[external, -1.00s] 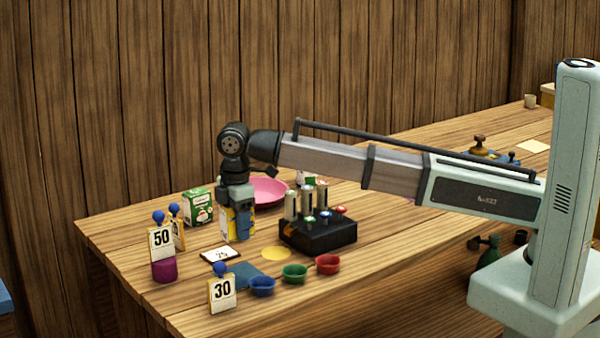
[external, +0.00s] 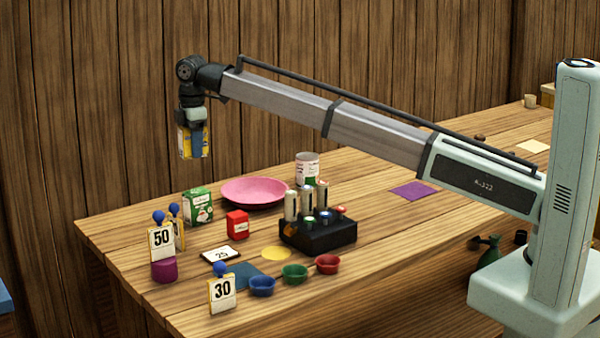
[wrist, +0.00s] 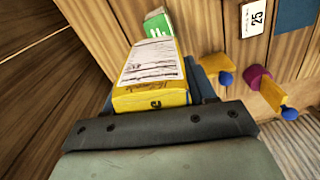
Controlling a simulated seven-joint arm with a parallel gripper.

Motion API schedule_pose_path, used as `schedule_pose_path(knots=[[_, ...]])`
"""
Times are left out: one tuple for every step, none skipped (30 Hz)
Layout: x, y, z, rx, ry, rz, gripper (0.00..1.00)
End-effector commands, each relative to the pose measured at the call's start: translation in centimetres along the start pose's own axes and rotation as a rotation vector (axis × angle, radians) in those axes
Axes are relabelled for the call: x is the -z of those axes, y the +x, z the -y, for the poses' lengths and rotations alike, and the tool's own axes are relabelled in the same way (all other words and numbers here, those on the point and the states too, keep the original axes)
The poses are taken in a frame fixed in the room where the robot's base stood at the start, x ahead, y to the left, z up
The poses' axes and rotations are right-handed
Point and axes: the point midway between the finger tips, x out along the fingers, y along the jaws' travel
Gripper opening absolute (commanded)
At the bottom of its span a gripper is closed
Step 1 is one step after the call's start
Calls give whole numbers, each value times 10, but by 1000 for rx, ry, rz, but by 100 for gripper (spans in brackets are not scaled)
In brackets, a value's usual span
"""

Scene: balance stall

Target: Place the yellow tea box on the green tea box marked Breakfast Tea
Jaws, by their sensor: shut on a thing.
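My gripper (external: 194,150) is shut on the yellow tea box (external: 181,142) and holds it high above the table's far left part. The yellow box also shows between the fingers in the wrist view (wrist: 150,99). The green tea box (external: 198,208) stands upright on the table, below the held box and apart from it. Its lettering is too small to read. In the wrist view the green box (wrist: 158,24) shows just beyond the yellow box, which hides part of it.
A pink plate (external: 255,193) lies right of the green box. A small red box (external: 238,225) stands in front. A black rack (external: 318,235) with several canisters is at centre. Number cards (external: 161,240) on stands are at the left front. The space around the held box is clear.

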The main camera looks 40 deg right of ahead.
Motion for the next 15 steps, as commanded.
schedule_pose_path(knots=[[3, -1, -3, 5, -37, 4, 25], [2, -1, -2, 8, -59, 6, 25], [0, -1, 0, 10, -84, 8, 25], [0, 0, 0, 12, -101, 9, 25], [-1, 0, 1, 13, -115, 10, 25], [-1, 0, 1, 14, -132, 10, 25], [-1, 0, 1, 14, -141, 11, 25], [-1, 0, 2, 15, -150, 11, 25], [-1, 2, 2, 15, -158, 11, 25], [-1, 4, 2, 15, -161, 11, 25], [-1, 6, 2, 15, -164, 11, 25], [-1, 9, 2, 15, -166, 11, 25], [-1, 13, 2, 15, -166, 11, 25], [-2, 17, 2, 15, -166, 11, 25], [-2, 23, 3, 15, -166, 11, 25]])
